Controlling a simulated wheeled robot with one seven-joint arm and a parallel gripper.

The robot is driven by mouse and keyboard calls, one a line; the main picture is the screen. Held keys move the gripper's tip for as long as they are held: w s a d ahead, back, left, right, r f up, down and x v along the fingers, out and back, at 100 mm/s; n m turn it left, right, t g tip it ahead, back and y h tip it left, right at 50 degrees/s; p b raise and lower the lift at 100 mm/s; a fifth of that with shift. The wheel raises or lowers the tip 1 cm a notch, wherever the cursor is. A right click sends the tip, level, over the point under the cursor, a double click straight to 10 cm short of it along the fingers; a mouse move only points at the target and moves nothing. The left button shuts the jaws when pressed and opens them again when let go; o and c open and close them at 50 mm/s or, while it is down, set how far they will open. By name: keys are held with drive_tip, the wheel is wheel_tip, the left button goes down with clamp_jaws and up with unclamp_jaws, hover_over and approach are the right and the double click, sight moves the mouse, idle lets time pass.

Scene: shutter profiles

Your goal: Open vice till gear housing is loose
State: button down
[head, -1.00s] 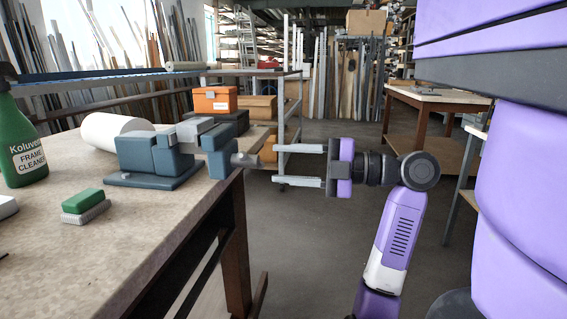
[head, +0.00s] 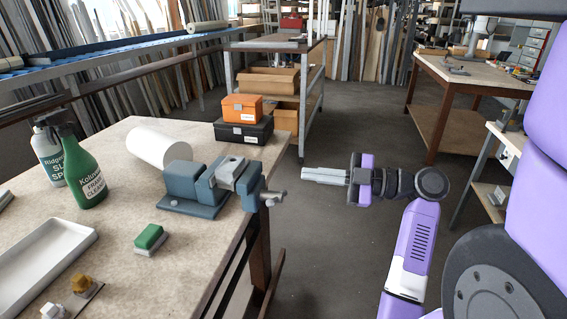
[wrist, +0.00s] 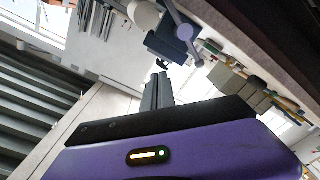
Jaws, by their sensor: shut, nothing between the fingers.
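The blue-grey vice (head: 185,187) stands at the right edge of the workbench. A light grey metal block, seemingly the gear housing (head: 233,172), sits at the top of its jaws; whether it is clamped tight I cannot tell. The vice's screw end and handle (head: 270,199) stick out past the bench edge. My gripper (head: 304,174) is to the right of the vice, in free air, fingers together and empty, pointing left at it with a gap. In the wrist view my shut fingers (wrist: 160,76) point at the dark blue vice (wrist: 163,48) and its grey handle bar (wrist: 181,28).
Orange (head: 242,107) and black cases (head: 243,130) stand behind. The floor (head: 330,250) around my arm is clear.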

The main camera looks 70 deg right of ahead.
wheel_tip(320, 180, up, 2)
drive_tip(key=s+m+p, duration=0.1)
drive_tip(key=m+p, duration=0.3)
drive_tip(key=p, duration=0.3)
drive_tip(key=m+t+h+p, duration=0.2)
drive_tip(key=m+p, duration=0.9)
hover_over(283, 197)
wheel_tip(283, 197, down, 2)
drive_tip(key=shift+s+a+f+p, duration=0.15)
drive_tip(key=shift+a+f, duration=0.25)
drive_tip(key=shift+f, duration=0.3)
drive_tip(key=shift+s+a+f+p, duration=0.15)
drive_tip(key=shift+a+f, duration=0.2)
drive_tip(key=shift+f, duration=0.3)
drive_tip(key=shift+s+a+f+p, duration=0.15)
drive_tip(key=shift+a+f, duration=0.25)
drive_tip(key=shift+f, duration=0.3)
drive_tip(key=shift+b, duration=0.35)
drive_tip(key=shift+a+f+b, duration=0.1)
drive_tip(key=shift+f+b, duration=0.05)
drive_tip(key=shift+b, duration=0.45)
